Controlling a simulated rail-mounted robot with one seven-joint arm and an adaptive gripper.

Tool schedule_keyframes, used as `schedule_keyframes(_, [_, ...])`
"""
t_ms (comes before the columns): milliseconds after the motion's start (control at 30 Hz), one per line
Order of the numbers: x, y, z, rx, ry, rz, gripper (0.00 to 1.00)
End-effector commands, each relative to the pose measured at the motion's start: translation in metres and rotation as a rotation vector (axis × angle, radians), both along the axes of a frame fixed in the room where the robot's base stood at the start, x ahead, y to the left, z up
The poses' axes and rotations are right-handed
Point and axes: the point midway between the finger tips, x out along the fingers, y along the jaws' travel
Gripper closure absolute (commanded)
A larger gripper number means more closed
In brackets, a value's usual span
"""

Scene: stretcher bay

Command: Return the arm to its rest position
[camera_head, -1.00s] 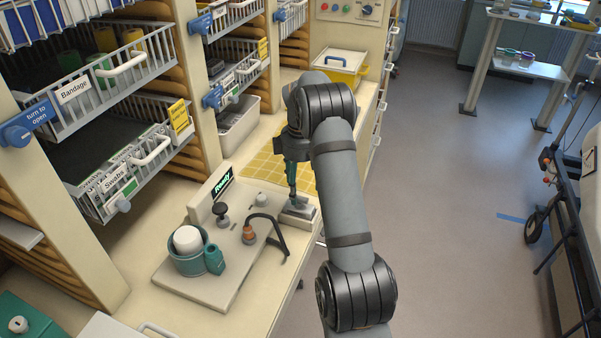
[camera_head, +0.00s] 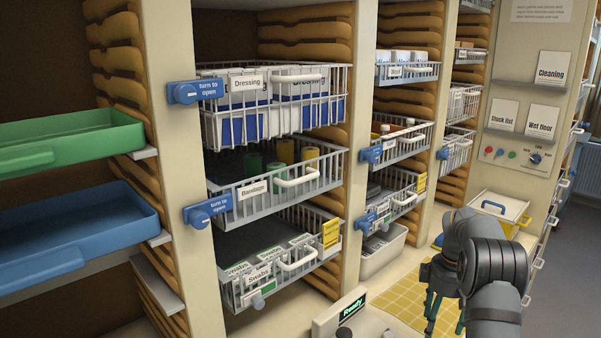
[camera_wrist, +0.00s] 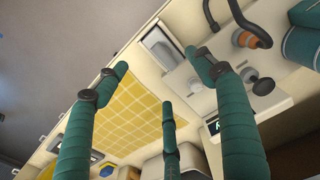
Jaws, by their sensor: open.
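My gripper (camera_head: 437,308) shows at the lower right of the head view, its green fingers pointing down over the yellow gridded mat (camera_head: 399,297). My dark grey arm bends above it. In the wrist view my gripper (camera_wrist: 157,72) has three green fingers spread apart, with nothing between them. The mat (camera_wrist: 128,112) lies beyond the fingers there. A pale pad in a tray (camera_wrist: 159,45) shows past the fingertips, apart from them.
A station with a "Ready" display (camera_head: 352,308) stands at the bottom of the head view. A green tray (camera_head: 70,140) and a blue tray (camera_head: 75,235) jut out far left.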

Motion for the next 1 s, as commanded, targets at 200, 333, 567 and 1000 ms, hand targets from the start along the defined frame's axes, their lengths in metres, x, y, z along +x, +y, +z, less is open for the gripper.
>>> schedule_keyframes(200, [-0.002,0.000,-0.043,0.002,0.006,0.000,0.31])
schedule_keyframes(333, [-0.002,0.000,-0.069,0.002,0.004,-0.001,0.31])
schedule_keyframes(567, [-0.001,0.000,-0.102,0.001,0.002,-0.001,0.31])
schedule_keyframes(1000, [0.000,0.000,-0.095,0.001,-0.001,-0.001,0.31])
